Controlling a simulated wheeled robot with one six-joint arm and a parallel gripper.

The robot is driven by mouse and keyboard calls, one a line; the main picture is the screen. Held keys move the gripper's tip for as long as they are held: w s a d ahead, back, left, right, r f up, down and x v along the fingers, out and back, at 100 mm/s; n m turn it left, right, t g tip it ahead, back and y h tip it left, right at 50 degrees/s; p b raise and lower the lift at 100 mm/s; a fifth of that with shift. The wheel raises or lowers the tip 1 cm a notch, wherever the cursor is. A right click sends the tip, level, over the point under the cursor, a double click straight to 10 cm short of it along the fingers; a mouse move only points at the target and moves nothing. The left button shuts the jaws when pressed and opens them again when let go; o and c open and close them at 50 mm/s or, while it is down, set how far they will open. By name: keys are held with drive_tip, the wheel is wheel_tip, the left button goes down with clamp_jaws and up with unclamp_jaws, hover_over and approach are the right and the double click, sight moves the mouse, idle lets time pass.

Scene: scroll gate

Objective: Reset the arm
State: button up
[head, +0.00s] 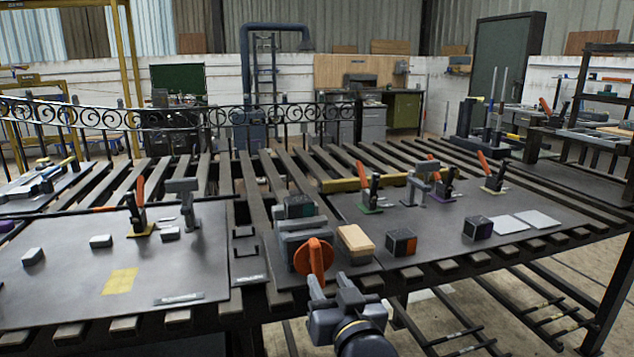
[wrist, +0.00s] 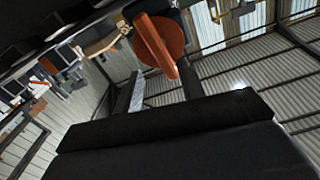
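My gripper (head: 329,281) is at the front edge of the slatted table, just below and in front of an orange round handle (head: 314,256). Its two fingertips look apart, with nothing seen between them. The handle is on a grey vise-like block (head: 303,225). In the wrist view, the orange handle (wrist: 160,42) shows at upper centre, beyond a dark part of my gripper that fills the lower middle. From these views I cannot tell whether the left fingertip touches the handle.
A wooden block (head: 355,241) and a dark cube with an orange face (head: 401,242) stand right of the handle. A left dark plate (head: 70,285) carries small grey blocks and a yellow square (head: 120,281). Toggle clamps stand on both plates. Open floor lies before the table at right.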

sight(317, 265)
drive_tip(key=x, duration=0.7)
drive_tip(key=shift+w+a+r, duration=0.1)
drive_tip(key=shift+w+a, duration=0.05)
drive_tip(key=shift+w, duration=0.15)
drive_tip(key=shift+s+r+n+p, duration=0.15)
drive_tip(key=shift+n+p, duration=0.65)
drive_tip(key=shift+p, duration=0.45)
drive_tip(key=n+p, duration=0.5)
drive_tip(key=p, duration=0.1)
drive_tip(key=shift+a+n+p, duration=0.2)
drive_tip(key=shift+n+p, duration=0.1)
drive_tip(key=shift+p, duration=0.1)
drive_tip(key=b+v, duration=0.1)
drive_tip(key=v, duration=1)
drive_tip(key=shift+f, duration=0.3)
